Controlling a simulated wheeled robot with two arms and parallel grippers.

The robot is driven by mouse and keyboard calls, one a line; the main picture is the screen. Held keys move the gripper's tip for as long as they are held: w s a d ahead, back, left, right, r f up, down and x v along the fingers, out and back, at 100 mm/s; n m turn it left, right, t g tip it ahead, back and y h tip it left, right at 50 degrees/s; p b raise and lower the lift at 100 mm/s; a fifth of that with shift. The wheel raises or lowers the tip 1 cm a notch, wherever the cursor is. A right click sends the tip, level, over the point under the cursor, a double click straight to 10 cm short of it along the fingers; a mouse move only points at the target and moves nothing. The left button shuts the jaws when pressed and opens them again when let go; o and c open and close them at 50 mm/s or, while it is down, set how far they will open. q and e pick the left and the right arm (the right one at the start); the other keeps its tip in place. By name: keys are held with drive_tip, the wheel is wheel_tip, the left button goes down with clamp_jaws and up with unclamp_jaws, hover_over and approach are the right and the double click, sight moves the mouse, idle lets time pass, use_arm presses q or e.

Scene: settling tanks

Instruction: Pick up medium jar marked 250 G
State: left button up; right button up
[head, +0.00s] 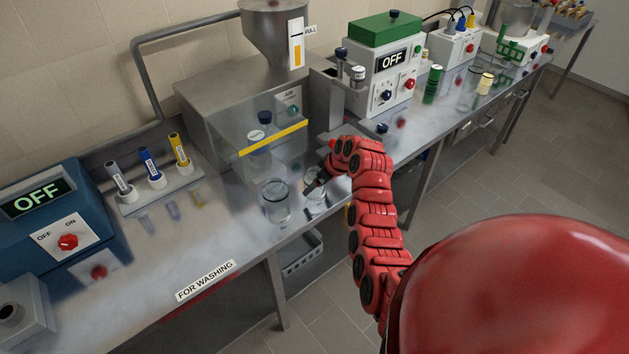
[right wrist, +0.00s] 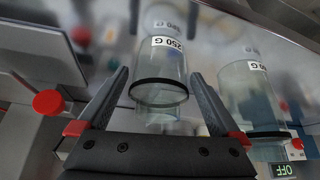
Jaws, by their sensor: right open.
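The clear glass jar marked 250 G (right wrist: 160,65) shows in the right wrist view with its label tilted and a dark band at its near end. In the head view a clear jar (head: 316,202) stands near the bench's front edge beside my right gripper (head: 316,181). My right gripper is open; in the right wrist view its two fingers (right wrist: 159,73) lie on either side of the 250 G jar. I cannot tell whether they touch it. A larger clear jar (head: 278,205) stands just left of it. My left gripper is not in view.
A steel hopper machine (head: 200,100) with a yellow-edged clear guard stands behind the jars. A rack of tubes (head: 160,192) and a blue OFF box (head: 45,225) are to the left. The bench front by the FOR WASHING label (head: 206,281) is mostly clear.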

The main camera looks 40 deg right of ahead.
drive_tip(key=shift+p+x, duration=0.4)
drive_tip(key=shift+x, duration=0.95)
drive_tip(key=c, duration=1.3)
drive_tip(key=shift+r, duration=0.1)
